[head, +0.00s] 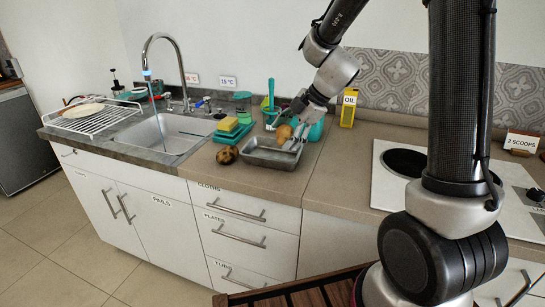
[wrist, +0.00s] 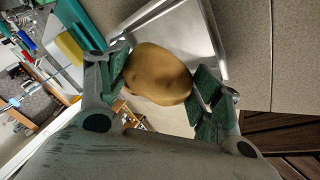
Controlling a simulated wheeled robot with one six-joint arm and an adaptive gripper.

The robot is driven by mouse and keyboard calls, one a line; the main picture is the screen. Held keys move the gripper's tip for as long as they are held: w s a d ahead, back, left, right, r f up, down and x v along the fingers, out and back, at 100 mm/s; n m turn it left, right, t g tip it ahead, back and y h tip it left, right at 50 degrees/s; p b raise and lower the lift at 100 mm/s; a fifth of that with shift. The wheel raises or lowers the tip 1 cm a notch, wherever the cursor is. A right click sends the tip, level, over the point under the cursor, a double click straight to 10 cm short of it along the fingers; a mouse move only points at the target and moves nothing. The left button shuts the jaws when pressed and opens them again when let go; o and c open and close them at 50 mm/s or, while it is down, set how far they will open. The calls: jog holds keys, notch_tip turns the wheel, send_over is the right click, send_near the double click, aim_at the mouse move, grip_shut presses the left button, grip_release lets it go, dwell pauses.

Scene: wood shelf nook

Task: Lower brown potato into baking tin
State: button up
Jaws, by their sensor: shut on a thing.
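A brown potato (head: 284,133) is held in my gripper (head: 286,132) above the grey metal baking tin (head: 262,158). The wrist view shows the potato (wrist: 158,74) between the green finger pads of my gripper (wrist: 158,80), both pads against its sides. The tin (wrist: 182,22) lies beyond the potato in the wrist view, partly hidden by it. In the head view the tin stands on the counter near its front edge, and the potato is over its back part. I cannot tell whether the potato touches the tin.
A dark round spotted object (head: 227,155) sits left of the tin. A teal caddy with sponges (head: 229,126) stands behind it, near the sink (head: 176,133). A yellow oil carton (head: 349,108) stands back right. The counter (head: 335,160) right of the tin is clear.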

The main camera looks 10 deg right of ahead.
jog(key=shift+f, duration=1)
dwell(0.4)
jog(key=o, duration=1.1)
jog(key=shift+r, duration=0.1)
